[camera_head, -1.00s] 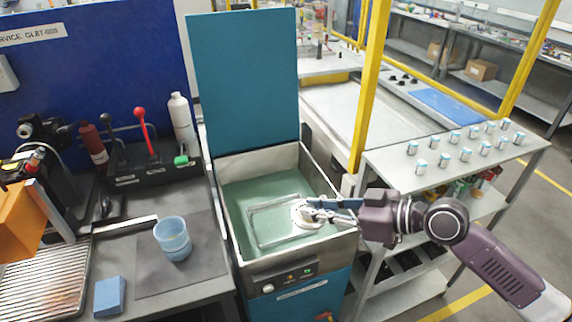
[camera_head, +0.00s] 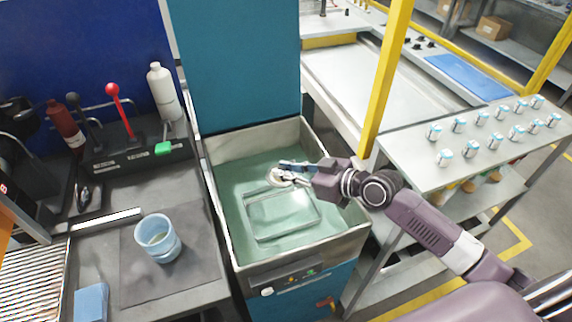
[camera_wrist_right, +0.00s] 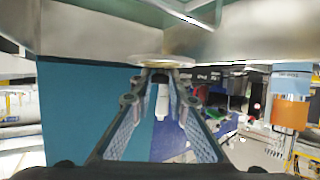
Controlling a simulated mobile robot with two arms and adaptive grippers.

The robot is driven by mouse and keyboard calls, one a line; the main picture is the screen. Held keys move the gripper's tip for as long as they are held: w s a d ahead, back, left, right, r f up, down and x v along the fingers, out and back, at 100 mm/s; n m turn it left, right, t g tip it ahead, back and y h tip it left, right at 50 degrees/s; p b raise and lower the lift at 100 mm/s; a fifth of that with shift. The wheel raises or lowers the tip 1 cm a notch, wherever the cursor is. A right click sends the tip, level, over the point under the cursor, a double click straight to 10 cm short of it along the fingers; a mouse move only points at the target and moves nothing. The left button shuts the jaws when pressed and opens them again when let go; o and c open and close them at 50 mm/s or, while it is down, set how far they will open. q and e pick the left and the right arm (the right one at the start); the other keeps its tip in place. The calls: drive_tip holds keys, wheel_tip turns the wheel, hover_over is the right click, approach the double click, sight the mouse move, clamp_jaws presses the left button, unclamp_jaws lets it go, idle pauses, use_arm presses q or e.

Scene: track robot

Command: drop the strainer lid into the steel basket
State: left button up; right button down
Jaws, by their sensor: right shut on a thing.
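The strainer lid (camera_head: 275,177) is a small pale disc. My right gripper (camera_head: 288,172) is shut on it and holds it over the open tank. In the head view the lid shows just beyond the back edge of the steel basket (camera_head: 248,222); its height above is hard to tell. The basket is a rectangular frame in the green-tinted tank. In the right wrist view the lid (camera_wrist_right: 163,60) shows edge-on, as a thin pale disc at the tips of the right gripper (camera_wrist_right: 160,78). The basket is not clear there. My left gripper is not in view.
The steel tank rim (camera_head: 300,258) surrounds the basket, with a tall teal panel (camera_head: 245,65) behind. A bench on the left holds a blue cup (camera_head: 157,240), a blue block (camera_head: 91,302) and a white bottle (camera_head: 163,92). A shelf (camera_head: 425,180) with small cans stands right.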

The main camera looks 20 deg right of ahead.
sight(286, 182)
drive_tip(key=f+b, duration=0.2)
drive_tip(key=f, duration=0.1)
drive_tip(key=f+b, duration=0.1)
drive_tip(key=f, duration=0.1)
drive_tip(key=shift+w+d+f, duration=0.1)
drive_tip(key=shift+w+d, duration=0.05)
drive_tip(key=shift+w, duration=0.1)
drive_tip(key=c, duration=1.8)
unclamp_jaws()
drive_tip(key=shift+o, duration=0.2)
drive_tip(key=shift+r, duration=0.3)
wheel_tip(286, 182, up, 10)
drive_tip(key=shift+f, duration=0.25)
